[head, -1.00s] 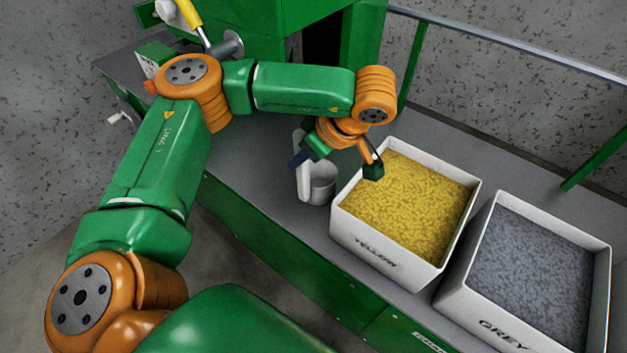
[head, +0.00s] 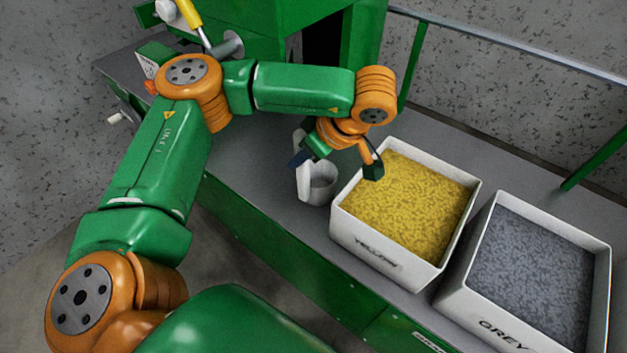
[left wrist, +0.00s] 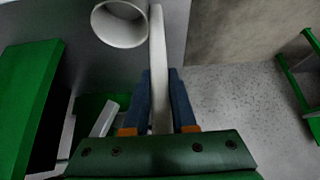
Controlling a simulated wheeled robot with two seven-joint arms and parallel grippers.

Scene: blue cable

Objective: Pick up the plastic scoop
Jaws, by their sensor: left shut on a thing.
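The white plastic scoop (head: 320,184) is on or just above the grey bench top, left of the yellow box; I cannot tell whether it touches the bench. Its round cup and upright handle show in the head view. In the left wrist view the scoop (left wrist: 119,24) has its cup at the top, with the handle running down between the fingers. My left gripper (head: 301,160) is shut on the handle, and its blue fingers (left wrist: 160,100) lie on both sides of it. My right gripper is not in view.
A white box of yellow granules (head: 345,228) stands right of the scoop. A white box of grey granules (head: 468,290) stands farther right. A green machine (head: 262,25) rises behind, and a rail (head: 500,38) runs along the back right. Bare bench (head: 250,180) lies left of the scoop.

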